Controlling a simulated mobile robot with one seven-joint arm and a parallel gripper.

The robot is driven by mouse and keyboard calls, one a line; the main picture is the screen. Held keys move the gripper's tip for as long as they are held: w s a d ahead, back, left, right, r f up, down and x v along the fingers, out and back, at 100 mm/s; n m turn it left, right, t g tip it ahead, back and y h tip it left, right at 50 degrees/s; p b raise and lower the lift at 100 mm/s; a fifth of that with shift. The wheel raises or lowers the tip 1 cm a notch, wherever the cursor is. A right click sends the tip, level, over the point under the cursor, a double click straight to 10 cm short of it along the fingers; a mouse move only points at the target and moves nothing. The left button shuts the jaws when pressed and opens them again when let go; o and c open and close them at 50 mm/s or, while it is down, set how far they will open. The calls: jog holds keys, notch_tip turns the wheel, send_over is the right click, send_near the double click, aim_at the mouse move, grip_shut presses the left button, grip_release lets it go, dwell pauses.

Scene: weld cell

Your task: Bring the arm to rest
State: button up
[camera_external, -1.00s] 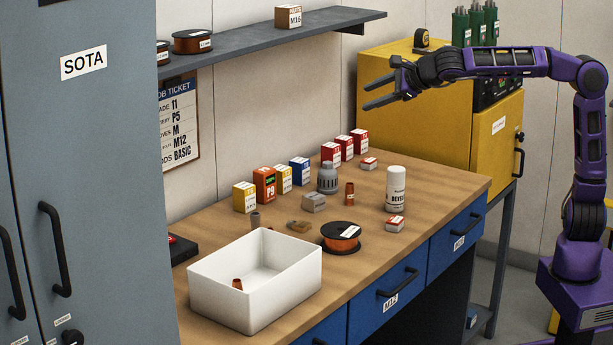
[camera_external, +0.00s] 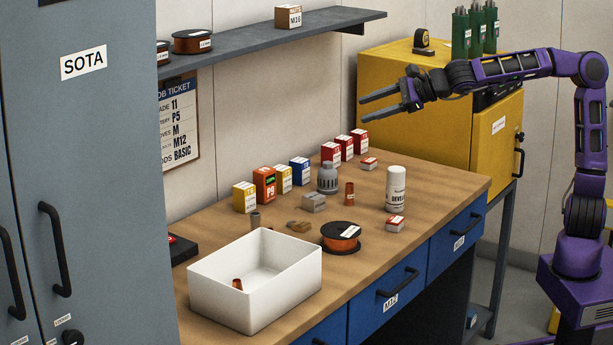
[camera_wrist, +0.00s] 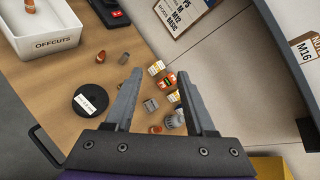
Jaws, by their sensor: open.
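My gripper (camera_external: 363,106) is open and empty. It hangs in the air above the back right part of the workbench, in front of the yellow cabinet, with its fingers pointing left. My purple arm (camera_external: 515,66) reaches left from its base at the right edge. In the wrist view the two fingers of my gripper (camera_wrist: 160,90) stand apart over the bench, with nothing between them touching either finger.
The workbench (camera_external: 400,255) holds a white bin (camera_external: 235,302) with a copper-coloured piece inside, several small boxes, a wire spool (camera_external: 341,238) and a white spray can (camera_external: 396,188). A shelf (camera_external: 250,43) runs above. The yellow cabinet (camera_external: 497,150) stands close behind my arm.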

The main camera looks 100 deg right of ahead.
jog(key=s+a+r+n+t+y+p, duration=0.1)
jog(key=s+a+r+n+t+y, duration=0.3)
jog(key=a+n, duration=0.55)
jog(key=s+a+n+g+y+p, duration=0.1)
jog(key=s+a+n+g+y, duration=0.1)
jog(key=s+a+n+y, duration=0.7)
jog(key=s+a+f+n+g+h+p, duration=0.1)
jog(key=s+a+f+n+g+h, duration=0.2)
jog(key=s+a+f+n+g, duration=0.2)
jog(key=s+f+n, duration=0.3)
jog(key=f+n, duration=0.1)
jog(key=n, duration=0.2)
jog(key=shift+a+f+h, duration=0.25)
jog(key=shift+f+h, duration=0.05)
jog(key=shift+h, duration=0.1)
jog(key=shift+o, duration=0.7)
jog(key=s+d+f+n+g+h, duration=0.3)
jog(key=s+d+f+h, duration=0.1)
jog(key=s+f, duration=0.2)
jog(key=shift+s+f+g+p, duration=0.3)
jog(key=shift+s+f+p, duration=0.15)
jog(key=shift+s, duration=0.4)
jog(key=shift+a+n, duration=0.1)
jog(key=shift+n, duration=0.15)
